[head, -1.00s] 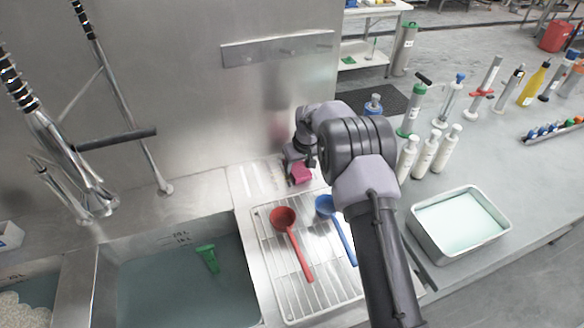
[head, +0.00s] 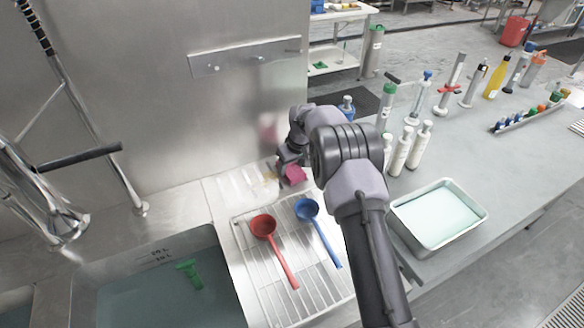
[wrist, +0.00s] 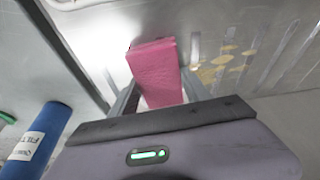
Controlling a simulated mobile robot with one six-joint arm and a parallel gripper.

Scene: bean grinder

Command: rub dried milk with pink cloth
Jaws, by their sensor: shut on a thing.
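My gripper (head: 291,170) is shut on a folded pink cloth (head: 295,174) at the back of the steel counter, close to the wall. In the wrist view the pink cloth (wrist: 157,72) sticks out between the two fingers toward the ribbed steel surface. Dried milk (wrist: 226,62) shows there as yellowish patches just right of the cloth. In the head view the dried milk (head: 270,176) is a faint yellow spot left of the gripper. I cannot tell whether the cloth touches the surface.
A red ladle (head: 263,226) and a blue ladle (head: 307,208) lie on the wire rack in front of the gripper. A water-filled sink (head: 150,290) holds a green item. A steel tray (head: 398,222) and several bottles (head: 402,150) stand to the right.

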